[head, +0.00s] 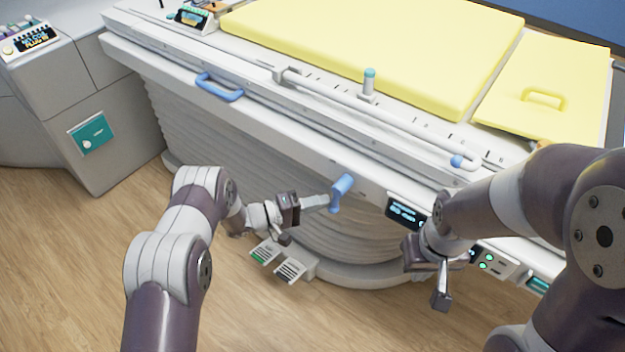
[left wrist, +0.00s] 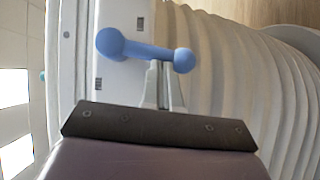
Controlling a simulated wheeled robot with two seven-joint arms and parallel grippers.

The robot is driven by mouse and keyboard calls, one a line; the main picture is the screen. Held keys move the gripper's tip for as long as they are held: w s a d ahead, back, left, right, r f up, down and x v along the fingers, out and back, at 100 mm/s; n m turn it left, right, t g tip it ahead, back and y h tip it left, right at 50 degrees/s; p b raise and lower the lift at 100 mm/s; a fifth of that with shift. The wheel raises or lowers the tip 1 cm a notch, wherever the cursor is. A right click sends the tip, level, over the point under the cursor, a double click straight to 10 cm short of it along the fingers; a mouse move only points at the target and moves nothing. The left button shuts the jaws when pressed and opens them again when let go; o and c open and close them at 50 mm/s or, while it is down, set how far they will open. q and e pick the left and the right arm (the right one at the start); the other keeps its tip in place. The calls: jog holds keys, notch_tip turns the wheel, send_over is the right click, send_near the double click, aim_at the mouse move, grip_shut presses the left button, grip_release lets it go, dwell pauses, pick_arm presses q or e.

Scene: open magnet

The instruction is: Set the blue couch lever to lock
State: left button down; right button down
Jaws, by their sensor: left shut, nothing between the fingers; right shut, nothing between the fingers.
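The blue couch lever (head: 341,190) sticks out from the white side rail of the couch, below the yellow mattress. In the left wrist view the lever (left wrist: 145,50) lies across the picture, with a round knob at each end. My left gripper (head: 328,201) is shut and empty, its fingertips at the lever's lower end. In the left wrist view the fingertips (left wrist: 163,68) meet the lever near its right knob; I cannot tell whether they touch. My right gripper (head: 441,298) is shut and empty, pointing down in front of the couch's right part, away from the lever.
A blue handle (head: 219,87) is fixed on the rail further left. A small display (head: 405,212) and a button panel (head: 495,261) sit on the rail to the right. Foot pedals (head: 277,261) stand on the floor below. The wooden floor is clear at front left.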

pick_arm(q)
jog(key=shift+s+d+f+b, duration=0.2)
jog(key=shift+d+f+b, duration=0.05)
jog(key=shift+d+b, duration=0.1)
pick_arm(e)
jog(key=shift+f, duration=0.45)
